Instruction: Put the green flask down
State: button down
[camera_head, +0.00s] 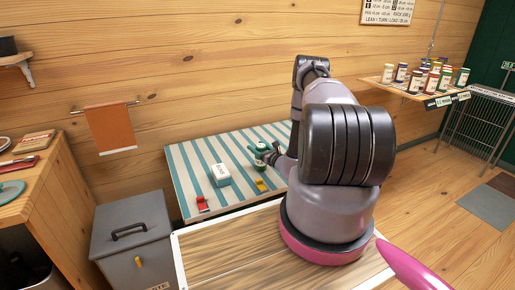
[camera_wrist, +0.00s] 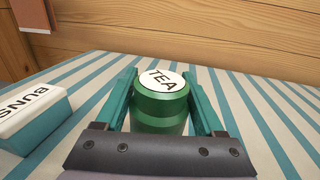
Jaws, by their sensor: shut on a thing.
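The green flask (camera_wrist: 160,108) has a white lid marked TEA. In the wrist view it is upright between the two green fingers of my gripper (camera_wrist: 161,95), which is shut on it. In the head view my gripper (camera_head: 262,149) is over the far part of the striped table (camera_head: 188,172), right of the white box. There the flask is small and partly hidden by my arm. I cannot tell whether its base touches the table, as its lower part is hidden by the gripper body.
A white and teal BUNS box (camera_head: 220,174) stands left of the flask; it also shows in the wrist view (camera_wrist: 30,120). A red item (camera_head: 203,204) and a yellow item (camera_head: 261,185) lie near the table's front. Bare striped surface lies right of the flask. A wooden wall is behind.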

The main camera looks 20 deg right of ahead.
jog(key=shift+c, duration=1.4)
grip_release()
jog(key=shift+f, duration=0.1)
jog(key=shift+o, duration=1.4)
